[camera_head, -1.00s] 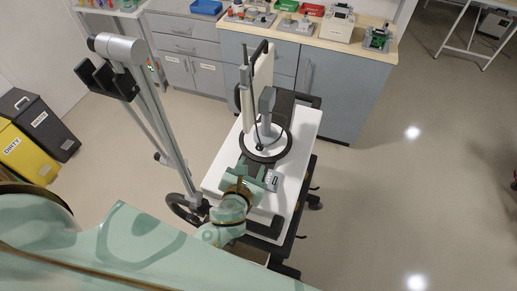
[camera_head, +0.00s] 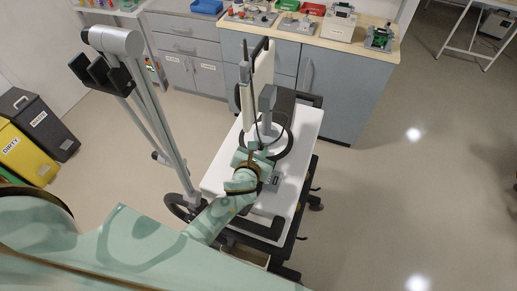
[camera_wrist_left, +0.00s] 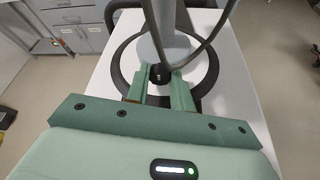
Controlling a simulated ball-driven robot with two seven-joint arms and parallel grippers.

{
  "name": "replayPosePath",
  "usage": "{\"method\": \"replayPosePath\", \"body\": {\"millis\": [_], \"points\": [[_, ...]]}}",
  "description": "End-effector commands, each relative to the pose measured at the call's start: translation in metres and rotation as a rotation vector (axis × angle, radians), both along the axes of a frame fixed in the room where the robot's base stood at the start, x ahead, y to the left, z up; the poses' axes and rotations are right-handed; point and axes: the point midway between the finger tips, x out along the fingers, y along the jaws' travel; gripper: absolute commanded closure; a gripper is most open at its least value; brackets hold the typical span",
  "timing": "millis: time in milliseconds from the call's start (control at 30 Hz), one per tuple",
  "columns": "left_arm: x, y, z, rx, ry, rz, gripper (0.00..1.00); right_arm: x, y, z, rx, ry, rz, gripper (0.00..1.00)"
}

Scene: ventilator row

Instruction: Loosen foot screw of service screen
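The service screen (camera_head: 262,75) stands upright on the white cart top, seen nearly edge-on in the head view. Its round foot has a dark ring (camera_head: 287,146), which also shows in the wrist view (camera_wrist_left: 212,75). A small dark foot screw (camera_wrist_left: 160,75) sits at the near side of the foot, below the grey post (camera_wrist_left: 165,40). My left gripper (camera_wrist_left: 161,69) reaches over the foot's near edge, fingers pointing at the post. Its fingers are apart, one on each side of the screw; contact is not clear. In the head view my left gripper (camera_head: 254,147) partly hides the foot. My right gripper is not visible.
The white cart top (camera_head: 304,128) has black rails around it. A dark cable (camera_wrist_left: 203,45) hangs in front of the post. A grey pole stand (camera_head: 150,110) rises left of the cart. A counter with cabinets (camera_head: 340,85) stands behind. Floor to the right is clear.

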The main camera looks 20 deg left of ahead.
Motion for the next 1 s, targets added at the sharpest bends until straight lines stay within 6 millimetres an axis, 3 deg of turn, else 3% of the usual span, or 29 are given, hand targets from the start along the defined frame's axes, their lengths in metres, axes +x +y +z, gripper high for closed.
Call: {"method": "replayPosePath", "body": {"millis": [367, 700, 1000], "points": [[0.000, 0.001, 0.002, -0.050, -0.002, -0.001, 0.99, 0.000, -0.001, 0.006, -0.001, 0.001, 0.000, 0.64], [-0.001, 0.004, 0.001, -0.278, -0.011, -0.002, 0.99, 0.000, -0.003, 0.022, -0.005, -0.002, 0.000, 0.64], [-0.001, 0.005, 0.000, -0.485, -0.021, 0.000, 0.99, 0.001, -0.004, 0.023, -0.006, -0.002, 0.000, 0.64]]}}
